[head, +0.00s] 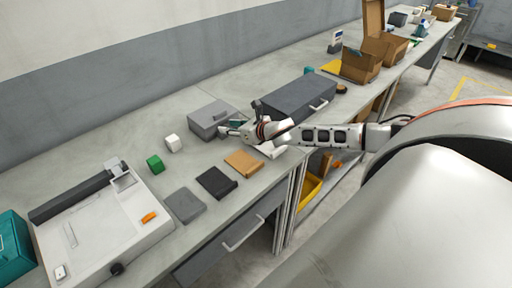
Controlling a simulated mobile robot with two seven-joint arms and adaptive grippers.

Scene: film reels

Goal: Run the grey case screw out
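A light grey case (208,117) sits on the long workbench, left of a larger dark grey box with a pale handle (298,98). My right gripper (231,129) reaches in from the right at the light grey case's right front edge. Its fingers are small here, so I cannot tell whether they are open, shut or touching the case. No screw can be made out; the gripper hides part of the case's right side. My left gripper is out of view.
A white machine with a dark bar (105,225) and a teal box (12,247) are at the left. A white cube (173,143), a green cube (155,164) and flat grey, black (216,182) and tan (244,163) pieces lie in front. Cardboard boxes (362,67) stand farther right.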

